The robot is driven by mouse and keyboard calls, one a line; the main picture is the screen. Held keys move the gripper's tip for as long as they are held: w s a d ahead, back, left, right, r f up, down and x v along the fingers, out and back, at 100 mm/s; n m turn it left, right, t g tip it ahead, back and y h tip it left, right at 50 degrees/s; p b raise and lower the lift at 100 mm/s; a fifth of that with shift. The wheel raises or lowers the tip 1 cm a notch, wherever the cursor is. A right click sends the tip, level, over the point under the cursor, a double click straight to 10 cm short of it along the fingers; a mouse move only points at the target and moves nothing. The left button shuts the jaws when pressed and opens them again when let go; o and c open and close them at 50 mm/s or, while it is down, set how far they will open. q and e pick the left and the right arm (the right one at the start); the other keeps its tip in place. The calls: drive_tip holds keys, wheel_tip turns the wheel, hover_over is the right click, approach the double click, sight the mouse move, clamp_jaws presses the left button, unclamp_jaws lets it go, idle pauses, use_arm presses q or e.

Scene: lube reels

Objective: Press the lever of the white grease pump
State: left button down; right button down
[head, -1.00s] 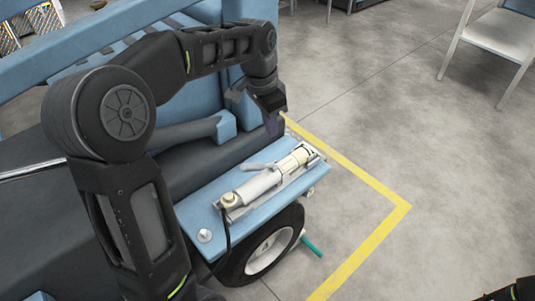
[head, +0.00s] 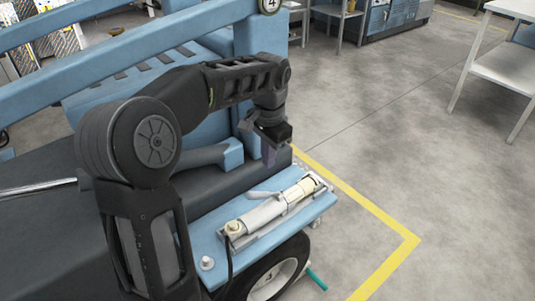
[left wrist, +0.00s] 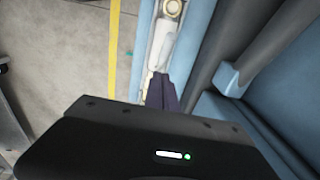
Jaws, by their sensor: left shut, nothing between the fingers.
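The white grease pump (head: 270,213) lies in a tray on the blue fender above a black wheel. Its grey lever (head: 263,194) sticks out along its upper side, towards the machine. My left gripper (head: 269,153) hangs above and behind the pump, pointing down, with its dark fingers shut and empty. I cannot tell how large the gap to the lever is. My right gripper is not in view.
The blue machine body (head: 215,155) and its rail stand beside my left arm. A yellow floor line (head: 375,208) runs past the fender. A teal handle (head: 317,280) juts out by the wheel. A white table (head: 505,75) stands at the right; the floor between is clear.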

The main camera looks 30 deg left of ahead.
use_arm(q)
drive_tip(key=b, duration=0.1)
hover_over(260, 193)
drive_tip(key=w+d, duration=0.2)
wheel_tip(260, 193, down, 6)
drive_tip(key=f, duration=0.1)
drive_tip(key=s+a, duration=0.1)
drive_tip(key=s+f, duration=0.1)
drive_tip(key=shift+a+f+b, duration=0.25)
drive_tip(key=shift+f+b, duration=0.1)
drive_tip(key=shift+s+a+f, duration=0.15)
drive_tip(key=shift+f, duration=0.2)
